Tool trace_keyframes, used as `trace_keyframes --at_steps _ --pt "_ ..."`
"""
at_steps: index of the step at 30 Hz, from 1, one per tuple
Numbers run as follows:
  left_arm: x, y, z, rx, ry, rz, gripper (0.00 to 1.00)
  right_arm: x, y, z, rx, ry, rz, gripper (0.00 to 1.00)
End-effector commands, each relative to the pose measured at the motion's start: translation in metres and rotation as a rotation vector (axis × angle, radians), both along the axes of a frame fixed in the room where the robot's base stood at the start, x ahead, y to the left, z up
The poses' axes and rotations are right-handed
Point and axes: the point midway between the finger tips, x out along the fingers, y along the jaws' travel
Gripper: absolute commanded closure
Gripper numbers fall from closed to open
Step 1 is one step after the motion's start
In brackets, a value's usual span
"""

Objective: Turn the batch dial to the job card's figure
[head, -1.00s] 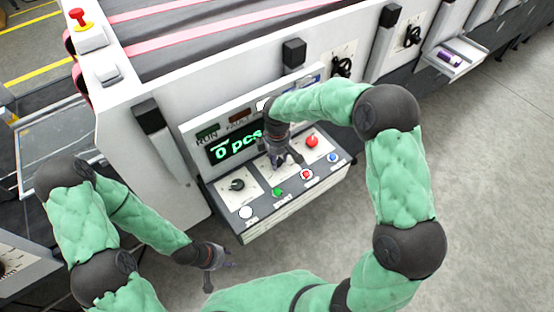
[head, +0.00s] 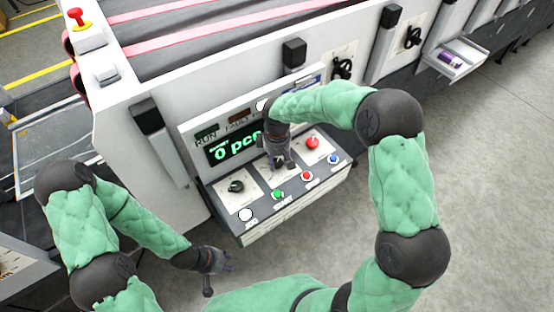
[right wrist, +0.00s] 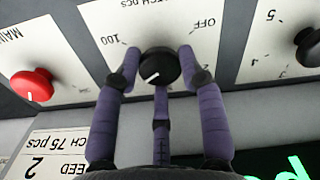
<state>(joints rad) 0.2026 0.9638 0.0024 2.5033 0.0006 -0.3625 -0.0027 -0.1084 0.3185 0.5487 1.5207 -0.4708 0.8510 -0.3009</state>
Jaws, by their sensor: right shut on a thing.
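The batch dial is a black round knob (right wrist: 158,67) with a white pointer line on a white plate, seen upside down in the right wrist view. "OFF" and "100" are printed beside it. The pointer slants to the lower left in that view, on the "100" side. My right gripper (right wrist: 160,58) is shut on the knob, its purple fingers around it. In the head view my right gripper (head: 281,164) covers the dial. The job card (right wrist: 60,155) is partly cut off; "75 pcs" and "2" are readable. My left gripper (head: 226,265) is open and empty, below the panel.
A black dial (head: 236,187) is left of the batch dial and a red knob (head: 312,142) right. Several push buttons line the panel's front, including a green one (head: 278,195).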

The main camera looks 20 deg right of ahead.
Motion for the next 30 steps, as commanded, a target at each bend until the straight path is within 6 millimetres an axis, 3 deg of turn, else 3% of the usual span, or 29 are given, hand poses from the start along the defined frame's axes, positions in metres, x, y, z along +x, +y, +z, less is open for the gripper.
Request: trace_keyframes --at_steps 2,3,6,19,30 --pt "0.000 0.000 0.000 0.000 0.000 0.000 0.60 0.001 0.000 0.000 0.001 -0.002 0.000 0.92" --pt "0.000 0.000 0.000 0.000 0.000 0.000 0.60 0.001 0.000 0.000 0.001 -0.002 0.000 0.57" --pt "0.000 0.000 0.000 0.000 0.000 0.000 0.60 0.000 0.000 0.000 0.001 -0.002 0.000 0.36" --pt "0.000 0.000 0.000 0.000 0.000 0.000 0.60 0.001 0.000 0.008 0.001 -0.002 0.000 0.36" --pt "0.000 0.000 0.000 0.000 0.000 0.000 0.60 0.002 0.000 0.075 0.001 -0.006 0.000 0.36"
